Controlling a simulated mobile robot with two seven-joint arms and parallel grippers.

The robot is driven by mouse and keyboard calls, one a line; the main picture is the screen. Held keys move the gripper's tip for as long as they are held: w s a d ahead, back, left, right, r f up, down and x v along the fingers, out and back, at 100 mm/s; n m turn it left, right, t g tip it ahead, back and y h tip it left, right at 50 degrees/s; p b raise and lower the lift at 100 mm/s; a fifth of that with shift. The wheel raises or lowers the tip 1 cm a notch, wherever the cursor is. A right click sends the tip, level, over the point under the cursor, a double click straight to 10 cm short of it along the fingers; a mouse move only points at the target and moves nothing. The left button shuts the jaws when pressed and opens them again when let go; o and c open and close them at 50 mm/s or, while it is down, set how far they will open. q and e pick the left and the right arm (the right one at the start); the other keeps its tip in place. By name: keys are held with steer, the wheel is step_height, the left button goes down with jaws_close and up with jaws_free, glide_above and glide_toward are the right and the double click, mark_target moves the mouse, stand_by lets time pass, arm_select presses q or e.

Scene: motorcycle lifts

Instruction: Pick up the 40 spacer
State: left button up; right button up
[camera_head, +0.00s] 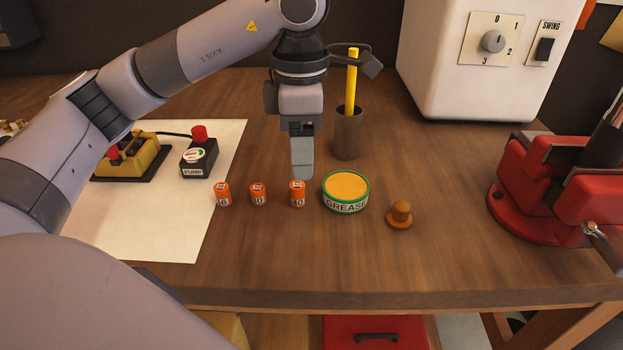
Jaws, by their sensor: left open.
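The 40 spacer (297,194) is a small orange cylinder standing upright on the wooden bench, with "40" on its front. Two similar orange spacers stand to its left: one (258,194) whose number looks like 30, and one (222,194) that looks like 36. My left gripper (302,172) points down, its fingertips just behind and above the 40 spacer in the picture. It is open and empty, its fingers seen nearly in line. I cannot tell whether a fingertip touches the spacer. My right gripper is not in view.
A grease tin (345,191) stands close right of the 40 spacer, then an orange-brown knob (400,215). A dark cup (348,134) with a yellow stick is behind. A red vise (545,190) is at right. The pump control (199,158) sits on white paper (160,225). The front bench is clear.

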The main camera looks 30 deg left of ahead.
mark_target(298, 185)
arm_select(q)
steer(key=f, duration=0.7)
steer(key=shift+s+a+p, duration=0.3)
steer(key=shift+a, duration=0.05)
steer(key=shift+r, duration=0.1)
jaws_close()
